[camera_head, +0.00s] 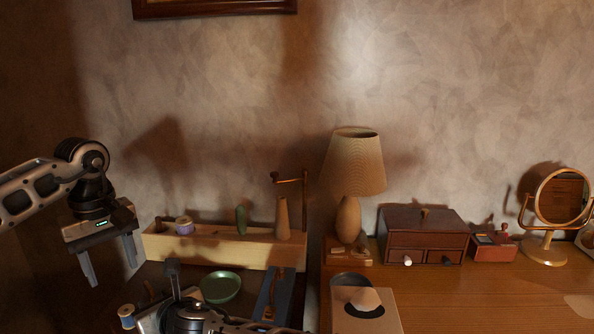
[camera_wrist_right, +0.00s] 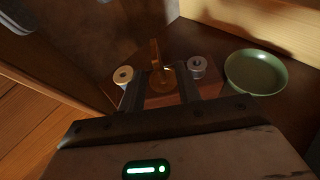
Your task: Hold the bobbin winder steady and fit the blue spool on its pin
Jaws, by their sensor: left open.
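My left gripper (camera_head: 112,272) hangs open and empty at the left, above the shelf. My right gripper (camera_wrist_right: 174,82) is low over the winder, its two dark fingers apart. The winder has a reddish-brown base and a copper-brown upright part (camera_wrist_right: 156,72) between the fingers; I cannot tell whether they touch it. A pale-topped spool (camera_wrist_right: 124,76) is left of the fingers and a greyish spool (camera_wrist_right: 197,67) right of them. The pale-topped spool also shows in the head view (camera_head: 127,316), with a bluish side. A lavender-blue spool (camera_head: 184,226) sits in the long wooden tray (camera_head: 220,251).
A green dish (camera_head: 221,287) lies right of the winder; a blue-grey item (camera_head: 273,294) lies beyond. The tray also holds a green object (camera_head: 241,219) and a wooden cone (camera_head: 283,218). A lamp (camera_head: 350,190) and a drawer box (camera_head: 424,236) stand to the right.

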